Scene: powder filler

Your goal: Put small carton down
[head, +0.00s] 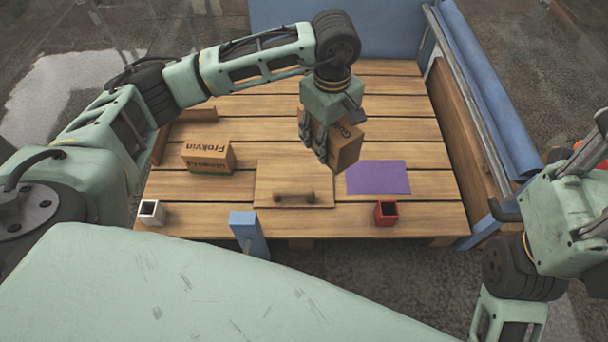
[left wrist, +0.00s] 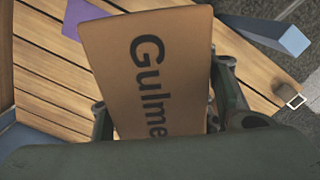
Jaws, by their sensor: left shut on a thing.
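The small carton (head: 344,146) is brown cardboard with dark lettering on its side. My left gripper (head: 316,143) is shut on it and holds it above the wooden table, over the area behind the purple sheet. In the left wrist view the carton (left wrist: 150,75) fills the middle, with "Gulme" readable and the rest of the word hidden by my gripper. A finger of the gripper shows on the carton's right side there. My right arm shows at the right edge of the head view, but its gripper's fingers are not visible.
The slatted wooden table (head: 400,110) has free room at the back and right. A purple sheet (head: 378,177) lies at right of a wooden board with a handle (head: 294,190). Another carton, marked "Frokvin" (head: 206,156), stands left. A white cup (head: 151,212) and red cup (head: 386,212) stand in front.

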